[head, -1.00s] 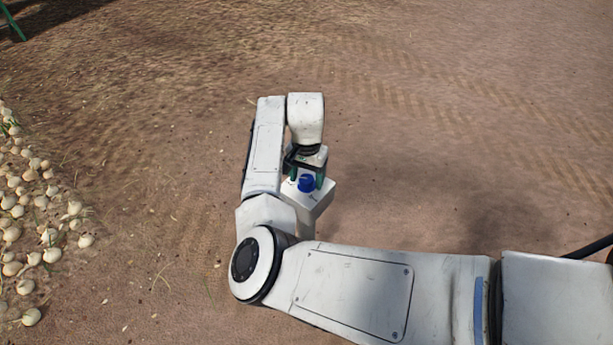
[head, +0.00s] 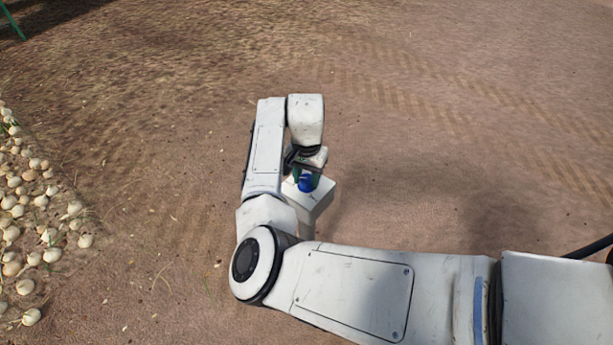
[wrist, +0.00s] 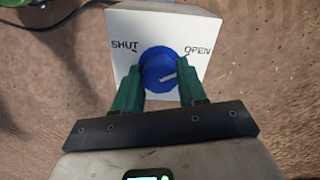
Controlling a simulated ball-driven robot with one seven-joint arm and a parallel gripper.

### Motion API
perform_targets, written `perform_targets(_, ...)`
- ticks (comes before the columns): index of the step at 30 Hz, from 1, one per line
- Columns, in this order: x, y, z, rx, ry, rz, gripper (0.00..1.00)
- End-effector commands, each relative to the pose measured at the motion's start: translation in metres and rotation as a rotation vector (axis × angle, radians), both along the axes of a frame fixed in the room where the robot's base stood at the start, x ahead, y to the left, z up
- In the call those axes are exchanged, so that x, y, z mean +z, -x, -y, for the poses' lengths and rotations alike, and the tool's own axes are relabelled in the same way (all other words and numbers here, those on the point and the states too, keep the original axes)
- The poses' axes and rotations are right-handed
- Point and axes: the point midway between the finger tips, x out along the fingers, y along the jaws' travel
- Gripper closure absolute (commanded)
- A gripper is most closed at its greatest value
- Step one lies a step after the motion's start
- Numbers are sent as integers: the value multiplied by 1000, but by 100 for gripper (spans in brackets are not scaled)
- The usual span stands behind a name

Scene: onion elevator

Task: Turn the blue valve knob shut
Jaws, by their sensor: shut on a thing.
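The blue valve knob (wrist: 158,70) sits on the top face of a white box (wrist: 128,22) in the wrist view. The box is printed SHUT on the left of the knob and OPEN on the right. A white mark on the knob slants up to the right, nearer the OPEN side. The knob also shows in the head view (head: 305,184), on the white box (head: 318,201). My gripper (wrist: 161,66) has its green fingers on either side of the knob, shut on it. The fingers partly cover the knob's sides.
Many pale onions (head: 52,254) lie on the ground at the left. The bare soil (head: 450,180) right of the box is clear.

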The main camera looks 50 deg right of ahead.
Motion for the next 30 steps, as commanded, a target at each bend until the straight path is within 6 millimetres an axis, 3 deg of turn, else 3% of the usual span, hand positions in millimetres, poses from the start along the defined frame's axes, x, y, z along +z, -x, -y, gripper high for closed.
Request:
perform_targets(11,4,1,0,114,1,-4,89)
perform_targets(30,4,2,1,689,-2,-5,89)
